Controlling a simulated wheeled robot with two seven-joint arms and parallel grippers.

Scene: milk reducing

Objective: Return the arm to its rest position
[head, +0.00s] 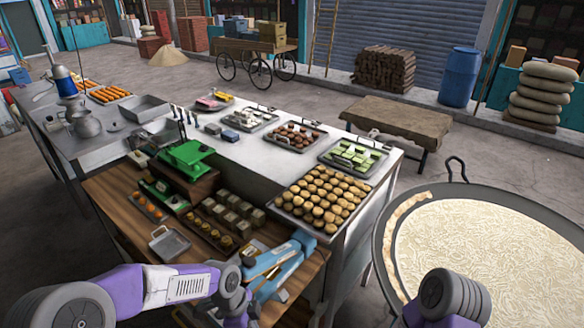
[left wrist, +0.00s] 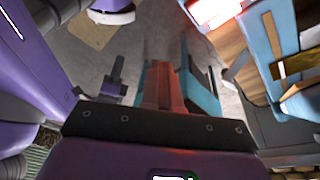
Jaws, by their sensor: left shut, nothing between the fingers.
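My left arm (head: 170,284), purple and white, comes in from the left along the bottom of the head view and bends down at its grey wrist joint, in front of the wooden counter. My left gripper (left wrist: 165,88) shows in the left wrist view with its fingers together and nothing held, pointing over grey floor. In the head view its fingertips cannot be made out. My right arm shows only as a grey and purple joint (head: 450,297) at the bottom right, in front of the pan; its gripper is out of view.
A wide pan of pale milk (head: 490,250) fills the right side. A light blue object (head: 280,268) lies at the wooden counter's (head: 110,195) near corner, close to my left wrist.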

